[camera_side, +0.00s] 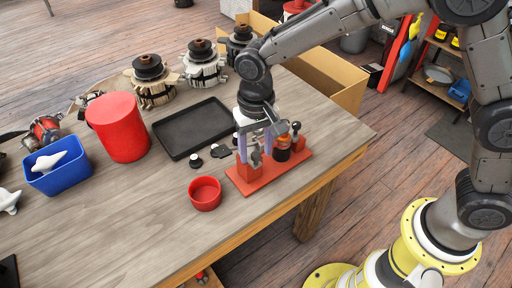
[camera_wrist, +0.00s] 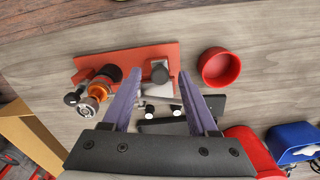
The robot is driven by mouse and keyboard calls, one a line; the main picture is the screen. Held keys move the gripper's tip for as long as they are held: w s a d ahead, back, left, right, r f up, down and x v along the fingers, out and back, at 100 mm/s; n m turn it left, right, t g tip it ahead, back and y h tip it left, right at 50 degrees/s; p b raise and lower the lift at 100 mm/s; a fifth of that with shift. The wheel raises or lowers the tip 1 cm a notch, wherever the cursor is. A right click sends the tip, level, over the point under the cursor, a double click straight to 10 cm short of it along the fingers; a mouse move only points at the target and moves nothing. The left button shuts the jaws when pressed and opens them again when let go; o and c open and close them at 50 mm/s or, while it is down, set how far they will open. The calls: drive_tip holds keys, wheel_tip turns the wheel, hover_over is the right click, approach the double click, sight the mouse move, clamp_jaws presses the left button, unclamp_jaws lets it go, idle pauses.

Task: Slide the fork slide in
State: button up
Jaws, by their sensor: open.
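A red base plate (camera_side: 245,184) stands near the table's right edge; it also shows in the wrist view (camera_wrist: 130,58). It carries a grey square-topped post (camera_wrist: 160,72), an orange-and-black cylinder (camera_side: 283,142) and a black-knobbed piece (camera_side: 296,127). My gripper (camera_side: 255,152) points down over the plate's left part. In the wrist view its purple fingers (camera_wrist: 160,76) are apart, one on each side of the post, with a visible gap. A pale metal piece (camera_wrist: 158,90) lies below the post in that view. I cannot tell for sure which piece is the fork slide.
A red bowl (camera_side: 205,193) stands just left of the plate. Small black parts (camera_side: 195,161) lie between it and a black tray (camera_side: 195,128). A red cup (camera_side: 118,127), blue bin (camera_side: 60,172) and several alternator parts stand farther left and back. The front tabletop is clear.

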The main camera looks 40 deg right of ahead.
clamp_jaws()
drive_tip(key=shift+r, duration=0.1)
idle(1.3)
